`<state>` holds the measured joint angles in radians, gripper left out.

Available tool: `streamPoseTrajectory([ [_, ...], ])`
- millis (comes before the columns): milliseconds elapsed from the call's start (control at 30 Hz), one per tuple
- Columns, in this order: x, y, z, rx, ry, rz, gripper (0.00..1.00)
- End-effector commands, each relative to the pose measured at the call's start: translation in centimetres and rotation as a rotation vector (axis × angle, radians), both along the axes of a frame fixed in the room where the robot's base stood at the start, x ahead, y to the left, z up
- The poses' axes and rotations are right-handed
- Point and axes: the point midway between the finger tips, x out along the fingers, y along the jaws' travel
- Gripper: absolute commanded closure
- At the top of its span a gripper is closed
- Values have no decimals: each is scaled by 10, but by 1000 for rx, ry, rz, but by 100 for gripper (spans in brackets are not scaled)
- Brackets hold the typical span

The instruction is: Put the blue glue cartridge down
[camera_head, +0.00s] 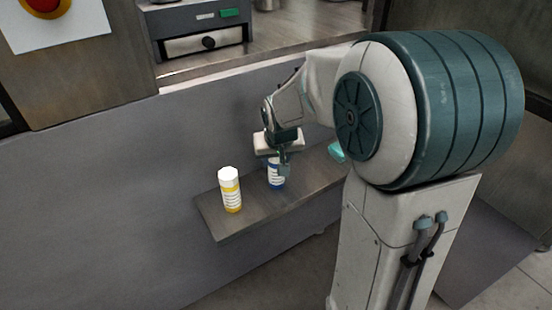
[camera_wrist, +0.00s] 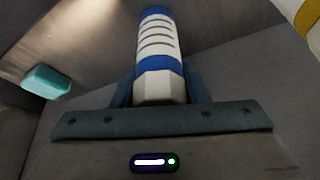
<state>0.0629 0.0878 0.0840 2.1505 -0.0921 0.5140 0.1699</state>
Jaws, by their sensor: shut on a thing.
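The blue glue cartridge (camera_head: 276,174) is white with blue bands. In the head view it is at the small wall shelf (camera_head: 222,226), partly hidden by my gripper (camera_head: 284,163). My gripper is shut on it. In the wrist view the cartridge (camera_wrist: 159,50) stretches away from between the fingers of my gripper (camera_wrist: 158,88). Whether its base touches the shelf cannot be told.
A white and yellow cartridge (camera_head: 230,190) stands upright on the shelf, left of my gripper. A teal block (camera_head: 336,151) lies to the right, and shows in the wrist view (camera_wrist: 47,82). A grey machine (camera_head: 200,30) stands on the counter behind the wall.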

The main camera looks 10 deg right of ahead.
Motion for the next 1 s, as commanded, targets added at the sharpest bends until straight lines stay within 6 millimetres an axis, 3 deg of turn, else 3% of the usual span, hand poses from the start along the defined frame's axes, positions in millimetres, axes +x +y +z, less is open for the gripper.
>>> streamPoseTrajectory([
  [33, 0, 0, -3, 0, -1, 0, 88],
  [67, 0, 0, -3, 0, 0, 0, 58],
  [133, 0, 0, -2, 0, 0, 0, 39],
  [533, 0, 0, 5, 0, -1, 0, 39],
  [1000, -36, 3, 92, 1, -5, -1, 39],
])
